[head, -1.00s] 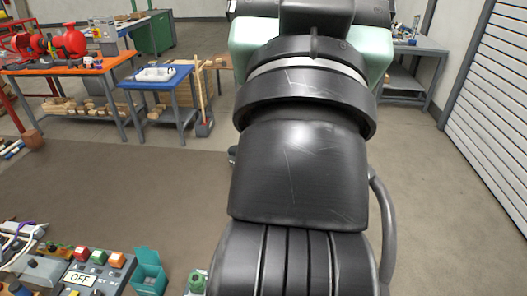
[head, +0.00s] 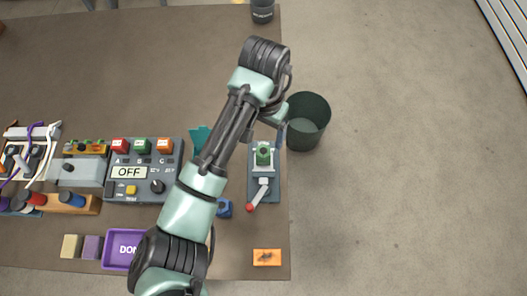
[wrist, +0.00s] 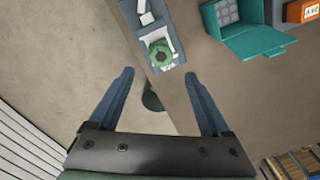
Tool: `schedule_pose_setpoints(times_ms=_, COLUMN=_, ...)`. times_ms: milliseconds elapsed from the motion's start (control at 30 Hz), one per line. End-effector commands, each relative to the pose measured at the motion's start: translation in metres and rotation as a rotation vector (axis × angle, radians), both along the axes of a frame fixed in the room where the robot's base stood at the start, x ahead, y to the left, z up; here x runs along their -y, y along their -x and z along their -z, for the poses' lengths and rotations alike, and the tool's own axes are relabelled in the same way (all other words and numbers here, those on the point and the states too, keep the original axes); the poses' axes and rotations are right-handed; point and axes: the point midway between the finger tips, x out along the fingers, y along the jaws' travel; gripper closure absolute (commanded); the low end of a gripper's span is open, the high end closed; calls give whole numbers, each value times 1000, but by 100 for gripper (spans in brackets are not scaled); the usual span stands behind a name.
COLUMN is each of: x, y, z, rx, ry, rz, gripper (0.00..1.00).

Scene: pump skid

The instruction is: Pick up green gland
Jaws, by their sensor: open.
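The green gland (head: 263,153) sits in a grey clamp-like fixture (head: 263,170) with a red-knobbed lever, near the right edge of the table. In the wrist view the green gland (wrist: 160,53) shows as a ring with a dark centre, held in the fixture (wrist: 152,32). My gripper (wrist: 159,76) is open and empty, its two blue fingers spread. The gland appears just beyond the fingertips and between their lines, not touched. In the head view my arm partly covers the table, and the fingers are hard to make out beside the fixture.
A dark green bin (head: 308,122) stands right of the fixture, beyond the table edge. A teal open box (head: 200,138), also in the wrist view (wrist: 252,42), lies left of it. A control panel (head: 143,172) reads OFF. A purple tray (head: 122,250) and orange tile (head: 267,257) lie nearer.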

Motion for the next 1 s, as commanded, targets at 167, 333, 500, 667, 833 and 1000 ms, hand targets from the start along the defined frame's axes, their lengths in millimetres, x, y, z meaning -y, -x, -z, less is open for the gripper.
schedule_pose_setpoints(times_ms=167, x=0, y=0, z=30, rx=0, ry=0, rz=-1, gripper=19)
schedule_pose_setpoints(times_ms=333, x=0, y=0, z=42, rx=3, ry=1, rz=0, gripper=19)
schedule_pose_setpoints(times_ms=500, x=-2, y=0, z=60, rx=0, ry=-1, rz=-1, gripper=19)
schedule_pose_setpoints(times_ms=667, x=-2, y=0, z=84, rx=3, ry=-1, rz=1, gripper=19)
schedule_pose_setpoints(times_ms=833, x=-1, y=0, z=93, rx=5, ry=1, rz=2, gripper=19)
schedule_pose_setpoints(times_ms=1000, x=-1, y=-1, z=93, rx=5, ry=1, rz=2, gripper=19)
